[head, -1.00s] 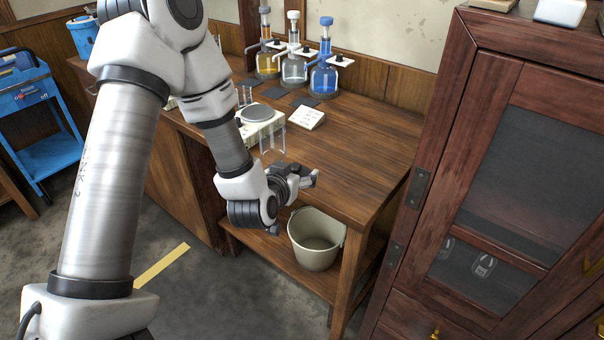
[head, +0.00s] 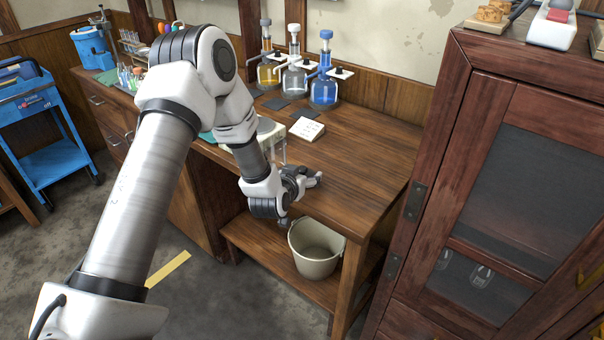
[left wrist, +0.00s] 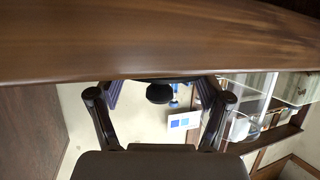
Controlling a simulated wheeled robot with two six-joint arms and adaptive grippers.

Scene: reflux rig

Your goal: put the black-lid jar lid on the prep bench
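The black lid, a dark disc with a round knob (left wrist: 159,93), shows between the two fingers of my left gripper in the left wrist view (left wrist: 160,85). The fingertips appear to meet the disc's opposite edges. In the head view my left gripper (head: 303,182) is at the front edge of the wooden bench (head: 365,165), above the lower shelf. The lid is hard to make out there. The bench edge (left wrist: 150,55) crosses the wrist view close in front of the fingers. I cannot make out the jar. My right gripper is not in view.
A bucket (head: 316,262) stands on the lower shelf beneath the gripper. Blue, clear and amber bottles (head: 323,90) stand at the bench's back, with a white card (head: 307,129) in front. The bench's right part is clear. A tall dark-red cabinet (head: 480,120) stands at right.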

